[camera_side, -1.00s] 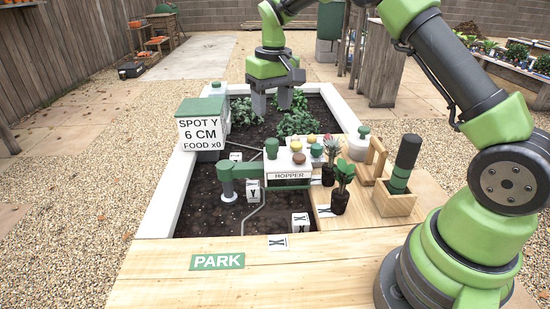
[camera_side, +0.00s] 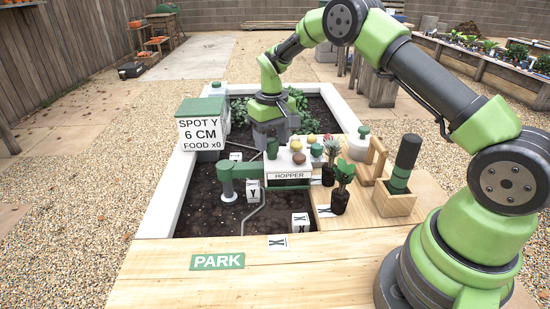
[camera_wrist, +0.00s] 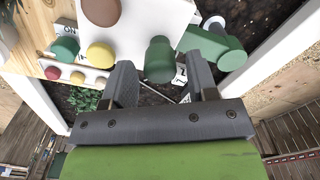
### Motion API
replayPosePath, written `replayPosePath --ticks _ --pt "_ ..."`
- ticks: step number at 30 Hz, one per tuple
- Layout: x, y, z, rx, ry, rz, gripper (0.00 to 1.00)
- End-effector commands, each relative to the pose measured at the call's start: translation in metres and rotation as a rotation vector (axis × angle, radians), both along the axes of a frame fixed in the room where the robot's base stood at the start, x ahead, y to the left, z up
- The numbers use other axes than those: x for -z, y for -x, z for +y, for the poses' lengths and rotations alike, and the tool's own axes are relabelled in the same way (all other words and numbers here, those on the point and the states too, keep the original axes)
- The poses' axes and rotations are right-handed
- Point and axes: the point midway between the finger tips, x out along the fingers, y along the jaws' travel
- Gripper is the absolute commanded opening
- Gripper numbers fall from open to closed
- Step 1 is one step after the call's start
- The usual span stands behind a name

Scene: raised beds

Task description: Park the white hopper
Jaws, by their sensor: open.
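The white hopper (camera_side: 290,173), labelled HOPPER, stands at the near end of the dark soil bed. It has a green knob (camera_side: 272,149) at its left and brown, yellow and green knobs on top. A green arm (camera_side: 238,171) sticks out to its left. My gripper (camera_side: 272,141) is low over the bed, pointing down, close to the green knob. In the wrist view the open fingers stand on either side of that knob (camera_wrist: 160,62); I cannot tell whether they touch it. The green PARK label (camera_side: 217,261) lies on the front wooden deck.
A sign box (camera_side: 201,128) reads SPOT Y, 6 CM, FOOD x0. White marker blocks (camera_side: 253,190) and an X tag (camera_side: 278,242) lie around the bed. Potted plants (camera_side: 341,187) and a wooden holder (camera_side: 394,198) stand right of the hopper. The deck around PARK is clear.

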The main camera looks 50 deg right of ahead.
Motion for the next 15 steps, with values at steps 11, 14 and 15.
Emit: replayPosePath --ticks 11,14,15 --pt "0.0002 0.0001 0.0 0.0 0.0 0.0 0.25" --pt "0.0001 0.0001 0.0 0.0 0.0 0.0 0.25" --pt "0.0001 0.0003 0.0004 0.0 0.0 0.0 0.25"
